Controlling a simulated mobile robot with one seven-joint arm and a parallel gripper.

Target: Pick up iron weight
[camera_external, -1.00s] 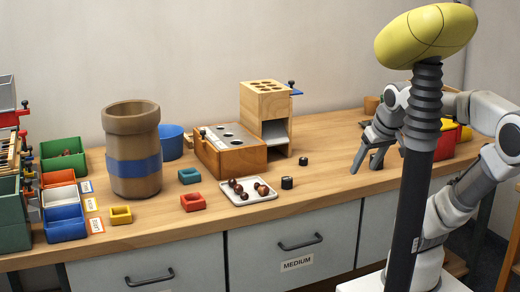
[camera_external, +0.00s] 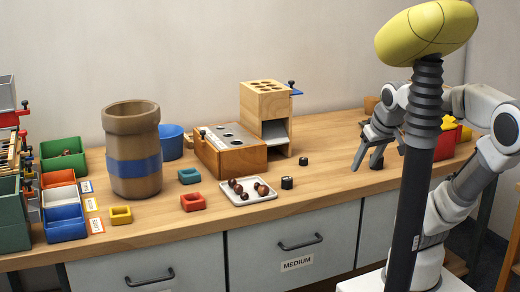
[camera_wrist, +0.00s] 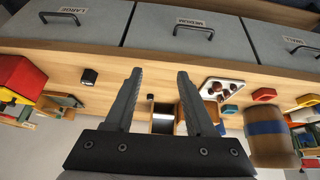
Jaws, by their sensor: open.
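Small black cylinders that look like iron weights stand on the bench. One (camera_external: 287,183) is just right of the white tray, and another (camera_external: 303,161) is farther back. In the wrist view a dark block (camera_wrist: 89,75) lies left of my fingers and a small dark one (camera_wrist: 150,97) shows between them. I cannot tell which is the iron weight. My gripper (camera_external: 365,160) is open and empty above the bench's right part, right of the two cylinders. A dark shape beside its fingertips is partly hidden. My fingers show apart in the wrist view (camera_wrist: 158,75).
The white tray (camera_external: 230,200) holds several chestnuts. Behind it stand a wooden box with a metal top (camera_external: 232,165) and a taller wooden stand (camera_external: 265,100). A brown barrel (camera_external: 133,180) and small coloured bins are left. Bench between the cylinders and my gripper is clear.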

